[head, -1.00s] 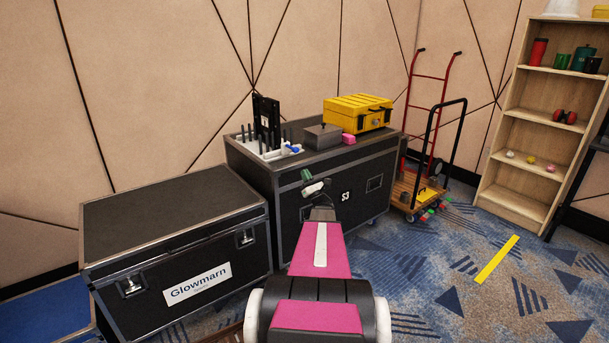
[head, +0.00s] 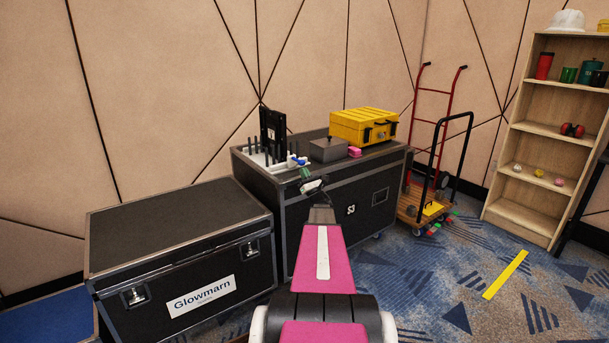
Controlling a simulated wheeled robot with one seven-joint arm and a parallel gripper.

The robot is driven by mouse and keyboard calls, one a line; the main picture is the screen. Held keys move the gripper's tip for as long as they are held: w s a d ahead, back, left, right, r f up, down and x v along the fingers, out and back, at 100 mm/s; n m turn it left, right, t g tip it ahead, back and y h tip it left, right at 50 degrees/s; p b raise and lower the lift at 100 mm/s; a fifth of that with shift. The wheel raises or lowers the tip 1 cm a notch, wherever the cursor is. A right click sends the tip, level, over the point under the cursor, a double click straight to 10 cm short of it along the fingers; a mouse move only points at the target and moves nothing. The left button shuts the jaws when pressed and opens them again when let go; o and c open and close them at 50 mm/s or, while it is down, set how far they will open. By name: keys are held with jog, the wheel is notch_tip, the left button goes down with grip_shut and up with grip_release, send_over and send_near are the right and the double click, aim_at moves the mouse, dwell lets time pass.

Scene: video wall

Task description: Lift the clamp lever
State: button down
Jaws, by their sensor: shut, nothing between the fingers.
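A white fixture (head: 262,161) with black posts and an upright black panel (head: 272,130) stands on the left end of the rear black case. A small blue-and-white piece (head: 297,161) sits at its right end; it may be the clamp lever, but it is too small to be sure. My gripper (head: 304,173), with green showing near its tip, is shut and empty. It appears just below the blue piece in the picture, by the case's front top edge. I cannot tell whether they touch.
The rear case (head: 373,165) also bears a grey box (head: 327,150), a pink block (head: 354,152) and a yellow toolbox (head: 363,125). A lower Glowmarn case (head: 170,230) stands at left. A hand truck (head: 436,150) and a wooden shelf (head: 521,212) stand at right. Carpet is open at front right.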

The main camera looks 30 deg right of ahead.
aim_at(305, 164)
jog(key=shift+s+a+r+g, duration=0.1)
jog(key=shift+s+r+g, duration=0.1)
jog(key=shift+r+g, duration=0.35)
jog(key=shift+s+a+r+g, duration=0.1)
jog(key=shift+s+r+g, duration=0.1)
jog(key=shift+r+g, duration=0.35)
jog(key=shift+d+r, duration=0.1)
jog(key=shift+r, duration=0.25)
jog(key=shift+w+d+r+g+h, duration=0.15)
jog(key=shift+r+g+h, duration=0.2)
jog(key=shift+r, duration=0.2)
